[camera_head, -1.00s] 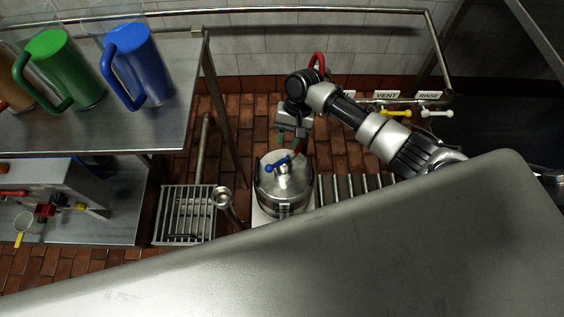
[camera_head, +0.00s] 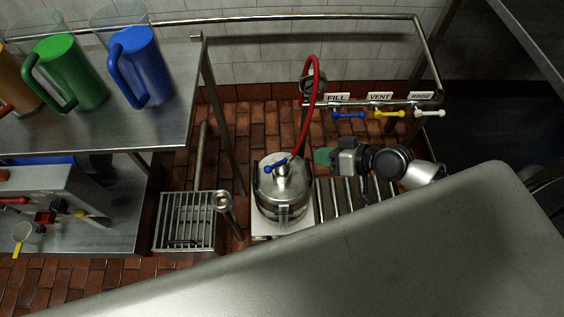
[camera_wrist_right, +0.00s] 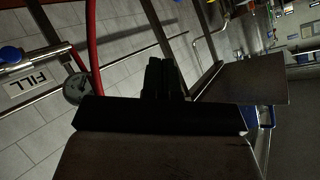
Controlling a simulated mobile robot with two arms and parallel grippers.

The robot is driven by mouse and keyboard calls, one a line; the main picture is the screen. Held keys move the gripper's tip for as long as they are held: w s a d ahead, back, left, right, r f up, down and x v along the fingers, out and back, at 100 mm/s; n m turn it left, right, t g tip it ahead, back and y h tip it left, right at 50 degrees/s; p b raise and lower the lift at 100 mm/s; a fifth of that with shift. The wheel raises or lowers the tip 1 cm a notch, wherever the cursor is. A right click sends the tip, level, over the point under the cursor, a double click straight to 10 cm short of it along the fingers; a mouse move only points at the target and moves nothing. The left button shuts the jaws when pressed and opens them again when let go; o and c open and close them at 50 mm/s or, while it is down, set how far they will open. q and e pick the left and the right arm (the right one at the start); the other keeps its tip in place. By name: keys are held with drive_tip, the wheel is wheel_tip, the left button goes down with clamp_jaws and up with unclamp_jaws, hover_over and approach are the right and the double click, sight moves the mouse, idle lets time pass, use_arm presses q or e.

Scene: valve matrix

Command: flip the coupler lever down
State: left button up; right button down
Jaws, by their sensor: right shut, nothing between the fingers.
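The steel keg (camera_head: 284,200) stands upright on a pale base on the floor, with a coupler on its top. The blue coupler lever (camera_head: 274,166) sticks out to the left above the keg top, and its exact tilt is hard to tell. A red hose (camera_head: 309,105) rises from the coupler to the wall. My right gripper (camera_head: 322,156) is just right of the coupler, apart from the lever, with its fingertips toward the left. In the right wrist view, the dark fingers (camera_wrist_right: 162,78) are together and empty. My left gripper is not in view.
Blue, yellow (camera_head: 389,114) and white valve handles hang under the FILL, VENT and RINSE labels. A round gauge (camera_wrist_right: 77,88) is beside the hose. A steel table (camera_head: 120,128) with mugs stands left. A floor grate (camera_head: 186,222) lies left of the keg.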

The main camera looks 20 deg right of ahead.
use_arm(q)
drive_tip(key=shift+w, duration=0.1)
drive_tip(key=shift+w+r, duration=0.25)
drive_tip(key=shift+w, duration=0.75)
use_arm(e)
approach(275, 165)
drive_tip(key=x, duration=0.7)
drive_tip(key=shift+w+r, duration=0.2)
drive_tip(key=shift+w, duration=0.15)
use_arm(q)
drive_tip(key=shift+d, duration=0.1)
use_arm(e)
drive_tip(key=shift+a, duration=0.1)
